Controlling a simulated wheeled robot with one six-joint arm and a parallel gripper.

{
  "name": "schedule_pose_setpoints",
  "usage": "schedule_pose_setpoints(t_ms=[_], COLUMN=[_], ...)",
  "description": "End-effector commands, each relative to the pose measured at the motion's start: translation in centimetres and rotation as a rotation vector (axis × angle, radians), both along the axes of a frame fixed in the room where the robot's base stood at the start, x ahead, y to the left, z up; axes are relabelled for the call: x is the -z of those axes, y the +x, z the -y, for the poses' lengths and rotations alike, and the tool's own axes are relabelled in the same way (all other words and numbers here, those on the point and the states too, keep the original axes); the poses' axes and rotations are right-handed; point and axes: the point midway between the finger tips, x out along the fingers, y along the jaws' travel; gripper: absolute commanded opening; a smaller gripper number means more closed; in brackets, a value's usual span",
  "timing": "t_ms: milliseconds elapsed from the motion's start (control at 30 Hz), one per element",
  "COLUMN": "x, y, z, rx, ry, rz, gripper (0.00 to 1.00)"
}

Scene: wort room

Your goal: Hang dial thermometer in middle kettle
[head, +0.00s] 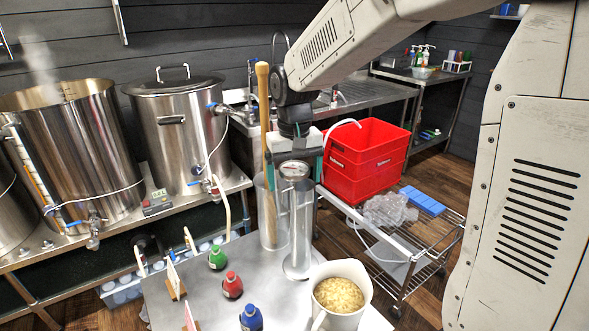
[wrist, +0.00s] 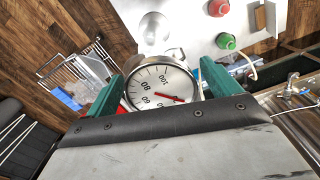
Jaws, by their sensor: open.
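The dial thermometer (head: 294,169) is upright on the steel work table, its round face at the top of a tall slim metal cylinder (head: 299,235); its stem is hidden. In the wrist view the white dial (wrist: 158,90) with a red needle lies between the green fingers of my gripper (wrist: 158,92). My gripper (head: 296,160) is open around the dial; I cannot tell whether either finger touches it. The middle kettle (head: 85,165) is a big open steel pot, steaming, on the bench at the left, well away from my gripper.
A wooden paddle (head: 264,110) stands in a steel pot (head: 272,225) beside the cylinder. A jug of grain (head: 352,275), bottles (head: 232,285) and small cards crowd the table. A lidded kettle (head: 180,130) stands right of the open one. Red crates (head: 365,155) sit on a cart.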

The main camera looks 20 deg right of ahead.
Motion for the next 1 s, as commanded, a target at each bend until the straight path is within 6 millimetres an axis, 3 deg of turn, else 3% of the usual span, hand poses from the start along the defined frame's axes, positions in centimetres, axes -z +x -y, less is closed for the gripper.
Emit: schedule_pose_setpoints(t_ms=[133,300,367,400,467,1000], x=[0.0,0.0,0.0,0.0,0.0,-2.5], y=[0.0,0.0,0.0,0.0,0.0,0.0], z=[0.0,0.0,0.0,0.0,0.0,0.0], rx=[0.000,0.000,0.000,0.000,0.000,0.000], ry=[0.000,0.000,0.000,0.000,0.000,0.000], rz=[0.000,0.000,0.000,0.000,0.000,0.003], gripper=[0.86,0.39,0.37,0.52,0.36,0.35])
